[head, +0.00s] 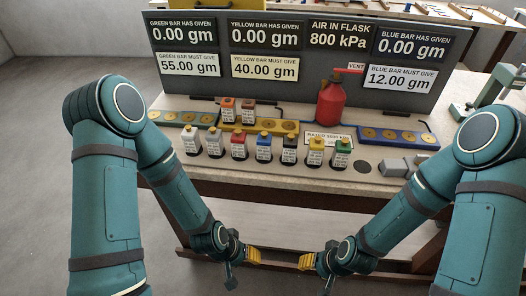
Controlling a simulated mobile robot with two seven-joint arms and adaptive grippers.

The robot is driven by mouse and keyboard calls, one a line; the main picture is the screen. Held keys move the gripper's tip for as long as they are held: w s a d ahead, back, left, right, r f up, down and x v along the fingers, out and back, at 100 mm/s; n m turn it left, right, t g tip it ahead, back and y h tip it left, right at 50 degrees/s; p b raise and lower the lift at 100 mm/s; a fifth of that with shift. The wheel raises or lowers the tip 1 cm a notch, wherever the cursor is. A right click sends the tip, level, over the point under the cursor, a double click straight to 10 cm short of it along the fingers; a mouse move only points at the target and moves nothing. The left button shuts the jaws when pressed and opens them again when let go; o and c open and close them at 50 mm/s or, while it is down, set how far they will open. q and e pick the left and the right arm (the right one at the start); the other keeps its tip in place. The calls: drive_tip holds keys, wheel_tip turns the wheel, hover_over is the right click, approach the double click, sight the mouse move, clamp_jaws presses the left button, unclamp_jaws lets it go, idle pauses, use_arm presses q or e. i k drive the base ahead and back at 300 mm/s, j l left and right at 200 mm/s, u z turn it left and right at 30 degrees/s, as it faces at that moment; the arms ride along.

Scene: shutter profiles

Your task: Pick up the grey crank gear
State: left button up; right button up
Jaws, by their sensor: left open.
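I cannot make out a grey crank gear for certain in the head view. A small grey block (393,167) lies at the right front of the bench, but its shape is too small to identify as a gear. My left gripper (254,255) is open and empty, in front of the bench and below its top. My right gripper (306,261) is level with it, a short gap to the right, also apart from the bench. Its yellow fingertips show, but its opening is unclear.
The bench top (235,178) carries a row of several labelled bottles with coloured caps, including a blue one (264,149). A red flask (330,103) stands behind them. A grey-green apparatus (497,88) stands right.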

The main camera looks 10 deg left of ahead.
sight(406, 167)
drive_tip(key=z, duration=1.05)
